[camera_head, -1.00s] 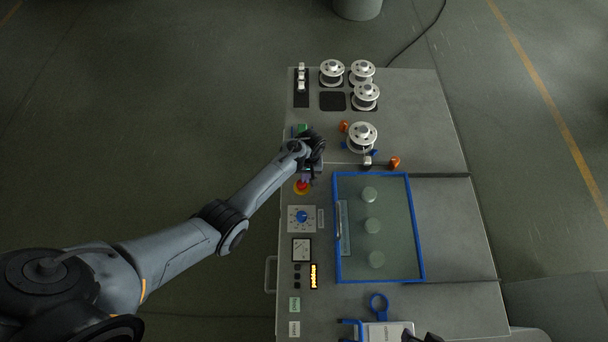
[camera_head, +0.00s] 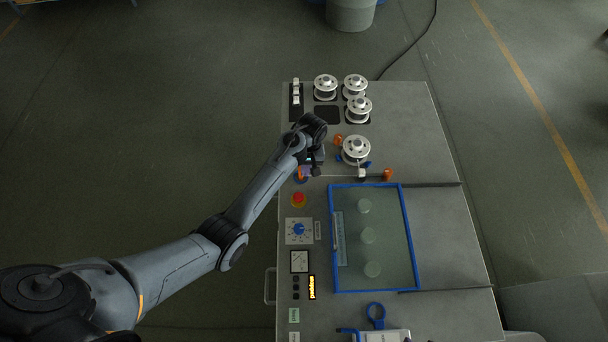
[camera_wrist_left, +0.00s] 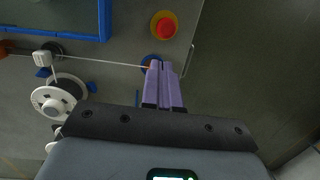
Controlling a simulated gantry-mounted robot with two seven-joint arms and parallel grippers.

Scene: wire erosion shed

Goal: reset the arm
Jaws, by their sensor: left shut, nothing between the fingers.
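My left arm (camera_head: 262,196) reaches in from the lower left over the left edge of the grey machine bench. My left gripper (camera_head: 304,176) is above the bench's left edge, just beyond the red emergency button (camera_head: 298,200). In the left wrist view, the purple fingers (camera_wrist_left: 161,66) are closed together and hold nothing. Their tips are near a small blue part with a red spot (camera_wrist_left: 151,62), partly hidden by them; I cannot tell whether they touch it. The red button on its yellow ring (camera_wrist_left: 165,26) stands clear of the fingertips.
A wire spool (camera_head: 356,150) stands beside the gripper, with a wire running from it in the wrist view. Several spools (camera_head: 325,87) are farther back. A blue-framed glass cover (camera_head: 401,240) and a dial (camera_head: 299,230) lie nearer. Open floor is left of the bench.

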